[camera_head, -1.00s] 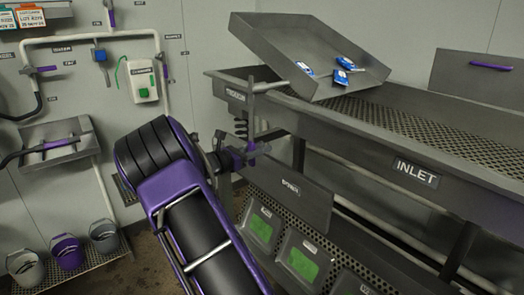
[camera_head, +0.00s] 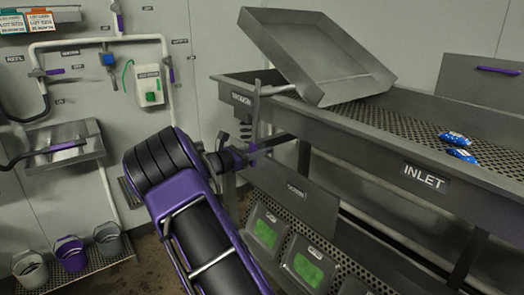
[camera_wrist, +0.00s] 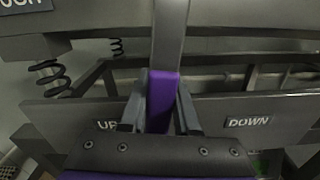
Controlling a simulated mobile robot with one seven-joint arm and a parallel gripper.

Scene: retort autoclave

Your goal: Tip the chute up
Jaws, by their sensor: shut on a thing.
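The chute (camera_head: 315,50) is a grey metal tray at the left end of the inlet table. It is tilted steeply, and its inside looks empty. Two blue-and-white packets (camera_head: 456,145) lie on the perforated inlet bed to the right of the chute. My gripper (camera_head: 238,157) is at the lever (camera_head: 256,115) below the chute. In the wrist view my gripper (camera_wrist: 158,112) is shut on the purple grip (camera_wrist: 161,98) of this upright lever. The lever stands between the "UP" label on the left and the "DOWN" label on the right.
The inlet table (camera_head: 345,130) has a perforated bed and an "INLET" label. Green-faced boxes (camera_head: 307,264) sit below it. A coil spring (camera_wrist: 50,78) is near the lever.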

